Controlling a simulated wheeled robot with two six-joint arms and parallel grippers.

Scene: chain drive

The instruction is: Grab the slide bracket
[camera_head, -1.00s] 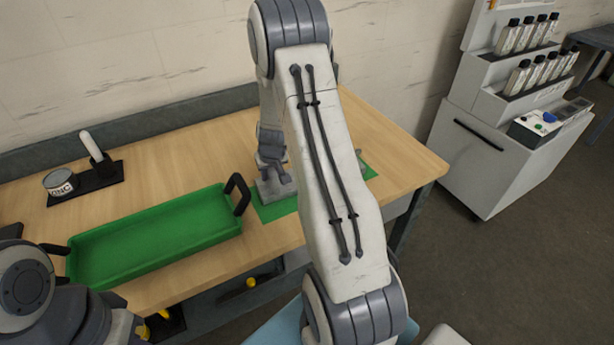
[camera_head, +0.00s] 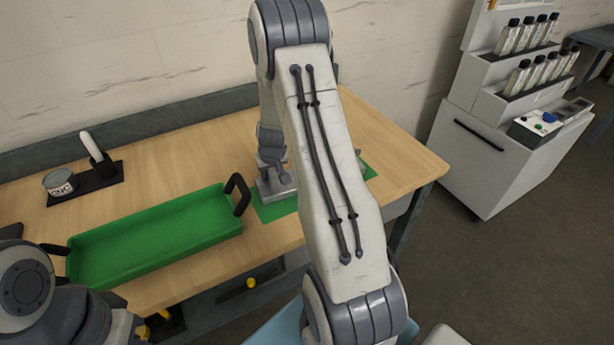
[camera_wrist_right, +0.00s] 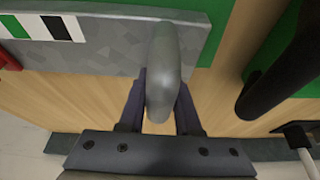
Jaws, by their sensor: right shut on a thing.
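The slide bracket (camera_wrist_right: 115,45) is a grey metal piece with a flat plate, a striped label and a rounded post; I take this to be the bracket. In the wrist view, my right gripper (camera_wrist_right: 160,105) has its dark fingers on both sides of the post, shut on it. In the head view, the right gripper (camera_head: 272,165) is at the grey plate (camera_head: 280,188), which is on a green mat (camera_head: 277,209). My forearm hides part of this area. The left arm shows at the lower left, but its gripper is not in view.
A green tray (camera_head: 155,238) with black handles (camera_head: 241,195) lies left of the mat. A round tin (camera_head: 60,182) and a white-handled tool (camera_head: 92,145) stand on a black base at the back left. Bare table lies behind the tray. A white cabinet (camera_head: 490,155) stands at right.

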